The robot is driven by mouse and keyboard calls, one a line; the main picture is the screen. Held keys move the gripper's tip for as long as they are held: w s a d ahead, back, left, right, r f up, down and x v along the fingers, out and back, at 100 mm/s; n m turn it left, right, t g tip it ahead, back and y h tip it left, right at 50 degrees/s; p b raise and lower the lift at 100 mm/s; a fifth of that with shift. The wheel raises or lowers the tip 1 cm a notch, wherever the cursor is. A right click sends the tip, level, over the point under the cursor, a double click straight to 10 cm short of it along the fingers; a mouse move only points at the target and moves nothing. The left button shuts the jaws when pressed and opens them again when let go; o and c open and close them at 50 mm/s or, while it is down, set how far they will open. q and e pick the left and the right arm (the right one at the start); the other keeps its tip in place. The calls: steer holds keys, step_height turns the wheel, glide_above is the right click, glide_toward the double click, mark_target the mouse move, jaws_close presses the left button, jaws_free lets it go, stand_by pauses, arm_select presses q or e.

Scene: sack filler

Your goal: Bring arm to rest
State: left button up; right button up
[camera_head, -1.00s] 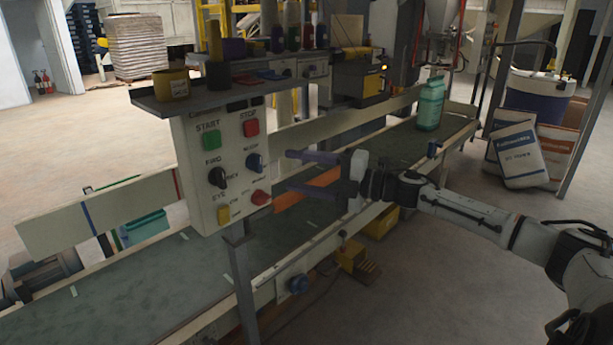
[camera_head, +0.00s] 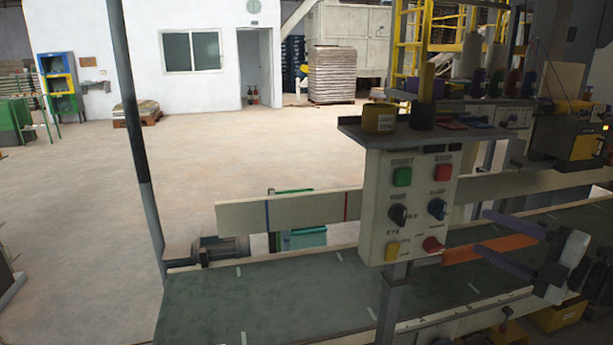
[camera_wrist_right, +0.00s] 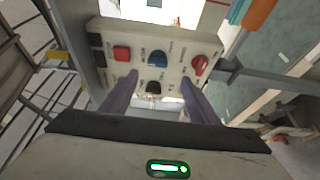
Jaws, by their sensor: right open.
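My right gripper (camera_head: 500,241) is at the right of the head view, open and empty, its two purple fingers pointing left toward the control panel (camera_head: 377,222). In the right wrist view the fingers (camera_wrist_right: 152,95) are spread apart in front of the same panel (camera_wrist_right: 183,45), with nothing between them. The panel carries a green START button (camera_head: 402,177), a red STOP button (camera_head: 443,173), a black knob (camera_head: 397,214), a blue knob (camera_head: 437,208), a yellow switch (camera_head: 392,249) and a red knob (camera_head: 432,245). My left gripper is in neither current view.
The conveyor belt (camera_head: 255,300) runs under the panel, with a pale side rail (camera_head: 290,211) behind it. A thin post (camera_head: 146,180) stands at the left. Open floor (camera_head: 240,140) lies behind the conveyor.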

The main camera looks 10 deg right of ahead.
steer(key=s+a+f+m+h, duration=0.2)
steer(key=s+a+f+m, duration=0.15)
steer(key=f, duration=0.45)
steer(key=s+a+f+m+g+h, duration=0.1)
steer(key=s+a+f+m, duration=0.2)
steer(key=f, duration=0.5)
steer(key=s+a+f+m+h, duration=0.1)
steer(key=a+f+m+h, duration=0.15)
steer(key=f+m, duration=0.45)
steer(key=s+a+f+m+g, duration=0.6)
steer(key=s+a+f, duration=1.1)
steer(key=s+a, duration=0.3)
steer(key=shift+m, duration=0.85)
steer(key=shift+c, duration=0.5)
